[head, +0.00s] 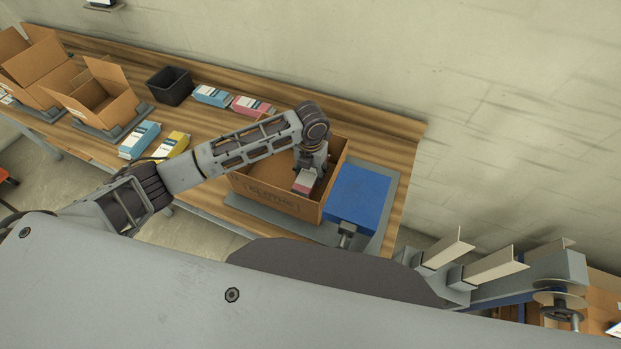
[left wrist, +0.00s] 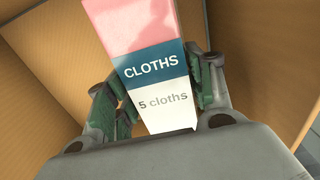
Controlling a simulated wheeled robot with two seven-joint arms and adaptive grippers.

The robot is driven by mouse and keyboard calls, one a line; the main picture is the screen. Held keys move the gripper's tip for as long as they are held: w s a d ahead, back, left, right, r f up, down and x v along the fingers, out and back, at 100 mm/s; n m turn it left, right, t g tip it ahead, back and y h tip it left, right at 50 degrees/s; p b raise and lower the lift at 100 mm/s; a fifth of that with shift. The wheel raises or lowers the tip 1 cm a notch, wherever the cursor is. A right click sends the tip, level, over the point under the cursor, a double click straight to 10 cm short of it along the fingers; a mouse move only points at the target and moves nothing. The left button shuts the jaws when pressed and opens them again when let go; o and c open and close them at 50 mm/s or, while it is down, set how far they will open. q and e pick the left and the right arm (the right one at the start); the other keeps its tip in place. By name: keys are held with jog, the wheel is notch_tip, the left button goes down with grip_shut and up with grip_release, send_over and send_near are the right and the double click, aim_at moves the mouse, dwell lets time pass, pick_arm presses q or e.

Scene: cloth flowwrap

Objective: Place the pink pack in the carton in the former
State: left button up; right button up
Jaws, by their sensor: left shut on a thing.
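My left gripper (head: 309,170) is shut on a pink pack (head: 302,184) with a blue band and a white end. It holds the pack inside the open carton (head: 275,200), which stands on a grey plate next to a blue block (head: 358,195). In the left wrist view the pack (left wrist: 155,65) reads "CLOTHS" and "5 cloths" and sits between the fingers (left wrist: 160,95). Brown carton walls (left wrist: 40,60) surround it. I cannot tell whether the pack touches the carton floor. My right gripper is not in view.
Another pink pack (head: 253,105) and a blue one (head: 211,96) lie at the back of the table. Blue (head: 139,140) and yellow (head: 172,146) packs lie left of the carton. A black bin (head: 170,87) and open cartons (head: 97,97) stand further left.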

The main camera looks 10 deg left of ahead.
aim_at(311, 170)
pick_arm(q)
jog(key=shift+f, duration=1.85)
jog(key=shift+f, duration=0.1)
jog(key=o, duration=1.1)
jog(key=shift+r+b, duration=0.3)
jog(key=shift+r, duration=5.8)
